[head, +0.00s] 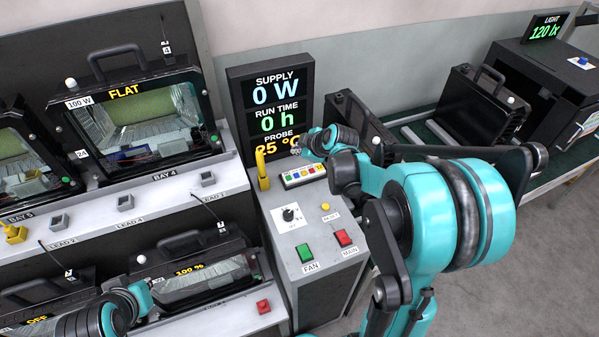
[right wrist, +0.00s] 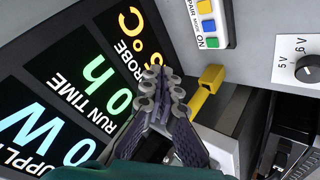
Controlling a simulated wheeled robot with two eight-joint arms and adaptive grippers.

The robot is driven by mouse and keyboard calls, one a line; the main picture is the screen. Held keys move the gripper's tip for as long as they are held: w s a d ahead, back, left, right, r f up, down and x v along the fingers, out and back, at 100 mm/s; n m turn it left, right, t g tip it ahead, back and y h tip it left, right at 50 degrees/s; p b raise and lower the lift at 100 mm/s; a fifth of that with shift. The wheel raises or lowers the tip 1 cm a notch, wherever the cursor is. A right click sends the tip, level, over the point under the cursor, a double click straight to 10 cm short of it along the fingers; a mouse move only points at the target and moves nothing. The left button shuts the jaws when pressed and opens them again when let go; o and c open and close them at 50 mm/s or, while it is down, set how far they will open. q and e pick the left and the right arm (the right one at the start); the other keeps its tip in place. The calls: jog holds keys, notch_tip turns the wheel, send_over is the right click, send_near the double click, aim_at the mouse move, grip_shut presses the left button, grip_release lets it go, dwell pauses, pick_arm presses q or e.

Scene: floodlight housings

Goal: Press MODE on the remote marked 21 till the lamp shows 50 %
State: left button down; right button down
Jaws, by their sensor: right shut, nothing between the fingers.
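A white remote (head: 303,175) with a row of coloured buttons lies on top of the grey control cabinet, below the display. Part of it shows in the right wrist view (right wrist: 211,22), with orange, blue and green buttons and the words PAIR and ON. I cannot read a number on it. My right gripper (head: 298,151) is shut and empty, just behind the remote and apart from it; its fingertips show in the right wrist view (right wrist: 158,82). The lower lamp (head: 200,272) reads 100 %. My left gripper (head: 140,297) is at the lower left in front of it, fingers unclear.
The display (head: 272,105) reads supply 0 W, run time 0 h, probe 25 °C. The cabinet also has a knob (head: 290,214), FAN (head: 305,253) and MAIN (head: 343,238) buttons. The bay 4 lamp (head: 140,115) reads FLAT.

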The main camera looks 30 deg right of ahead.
aim_at(298, 177)
notch_tip(298, 177, down, 9)
jog(key=b, duration=0.7)
jog(key=shift+r, duration=0.1)
dwell(1.3)
jog(key=shift+f+b, duration=0.4)
jog(key=shift+f, duration=0.05)
jog(key=shift+f, duration=0.3)
dwell(0.5)
jog(key=shift+r, duration=0.1)
jog(key=shift+r+p, duration=0.35)
jog(key=shift+r, duration=0.35)
